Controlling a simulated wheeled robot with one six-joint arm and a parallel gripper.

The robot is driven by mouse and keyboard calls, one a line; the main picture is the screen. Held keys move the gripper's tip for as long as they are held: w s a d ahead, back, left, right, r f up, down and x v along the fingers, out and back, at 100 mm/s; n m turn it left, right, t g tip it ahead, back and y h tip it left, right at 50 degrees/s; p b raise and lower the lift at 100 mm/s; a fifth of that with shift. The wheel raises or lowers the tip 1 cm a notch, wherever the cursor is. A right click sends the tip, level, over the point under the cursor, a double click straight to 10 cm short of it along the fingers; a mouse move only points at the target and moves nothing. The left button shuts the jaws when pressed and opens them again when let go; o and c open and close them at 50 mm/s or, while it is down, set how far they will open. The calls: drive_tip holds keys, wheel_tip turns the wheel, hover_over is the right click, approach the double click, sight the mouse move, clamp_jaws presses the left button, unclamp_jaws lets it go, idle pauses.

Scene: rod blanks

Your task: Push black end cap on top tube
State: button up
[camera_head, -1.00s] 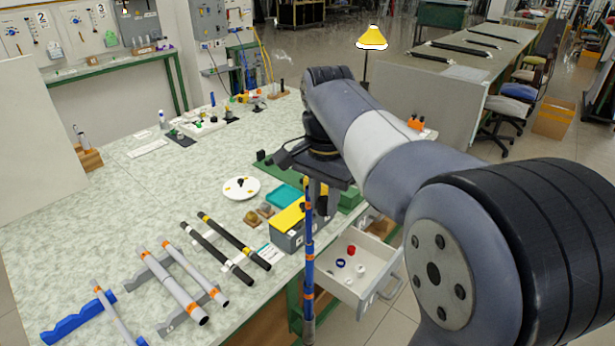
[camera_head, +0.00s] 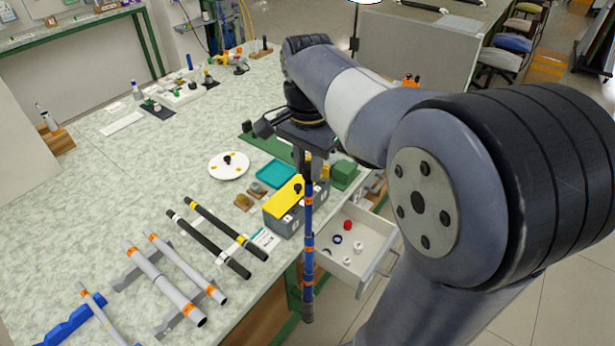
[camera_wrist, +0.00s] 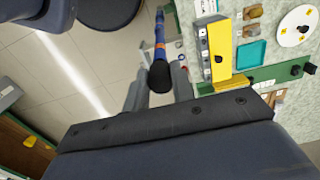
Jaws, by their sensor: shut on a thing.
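My gripper (camera_head: 305,172) is shut on a blue tube with orange bands (camera_head: 309,228). The tube hangs upright in front of the bench edge, left of the open drawer. In the wrist view the tube (camera_wrist: 160,42) stands between the two fingers, with a black end (camera_wrist: 160,77) facing the camera. I cannot tell whether this black end is a separate cap. A white round plate (camera_head: 229,166) on the bench carries a small black piece at its middle and yellow pieces around it.
The open drawer (camera_head: 378,262) holds a red piece (camera_head: 347,225) and several rings. A grey box with a yellow top (camera_head: 285,198) stands at the bench edge beside the tube. Black tubes (camera_head: 215,235) and grey tubes (camera_head: 160,280) lie on the bench.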

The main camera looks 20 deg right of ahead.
sight(308, 183)
drive_tip(key=shift+f, duration=1.9)
drive_tip(key=shift+f, duration=0.2)
drive_tip(key=o, duration=1)
drive_tip(key=shift+c, duration=0.2)
wheel_tip(308, 183, up, 12)
drive_tip(key=shift+r, duration=0.2)
